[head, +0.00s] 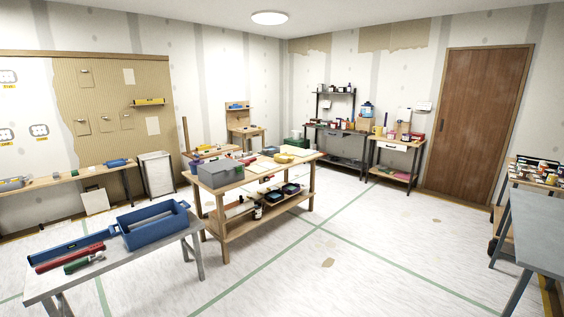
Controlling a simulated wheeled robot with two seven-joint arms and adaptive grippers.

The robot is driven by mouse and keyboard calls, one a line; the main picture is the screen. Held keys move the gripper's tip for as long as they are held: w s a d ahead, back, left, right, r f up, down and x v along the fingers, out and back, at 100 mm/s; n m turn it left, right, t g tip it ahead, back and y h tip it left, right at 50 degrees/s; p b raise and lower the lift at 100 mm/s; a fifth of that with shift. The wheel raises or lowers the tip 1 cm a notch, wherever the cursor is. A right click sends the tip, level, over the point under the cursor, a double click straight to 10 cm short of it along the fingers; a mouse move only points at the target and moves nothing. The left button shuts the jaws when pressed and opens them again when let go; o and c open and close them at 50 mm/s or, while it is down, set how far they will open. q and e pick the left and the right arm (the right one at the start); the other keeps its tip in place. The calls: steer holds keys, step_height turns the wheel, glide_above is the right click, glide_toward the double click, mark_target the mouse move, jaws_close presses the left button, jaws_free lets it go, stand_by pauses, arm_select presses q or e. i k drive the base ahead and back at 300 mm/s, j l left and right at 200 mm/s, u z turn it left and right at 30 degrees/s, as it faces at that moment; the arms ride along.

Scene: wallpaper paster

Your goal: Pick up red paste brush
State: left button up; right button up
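No gripper or arm of mine shows in the head view. I cannot identify a red paste brush with certainty. A long red tool (70,257) lies on the grey table (165,238) at the near left, between a blue level-like bar (70,246) and a green-and-dark tool (84,262). A small red item (249,160) lies on top of the wooden workbench (219,184) in the middle of the room. It is too small to tell what it is.
A blue toolbox (152,227) stands on the near-left table. A grey box (220,173) sits on the middle workbench. A grey table (541,227) stands at the right edge. The floor (370,255) between the middle workbench and that table is mostly clear. A brown door (481,120) is at the back right.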

mark_target(247, 163)
steer(key=i+l, duration=0.25)
steer(key=i, duration=0.3)
steer(key=i+l, duration=0.25)
steer(key=i, duration=0.25)
steer(key=i+l+z, duration=0.1)
steer(key=i+l, duration=0.15)
steer(key=i, duration=0.3)
steer(key=i+l, duration=0.2)
steer(key=i, duration=0.3)
steer(key=i+l+z, duration=0.1)
steer(key=i, duration=0.45)
steer(key=i+l, duration=0.3)
steer(key=i, duration=0.25)
steer(key=i+l, duration=0.15)
steer(key=i, duration=0.4)
steer(key=i+j, duration=0.25)
steer(key=z, duration=0.05)
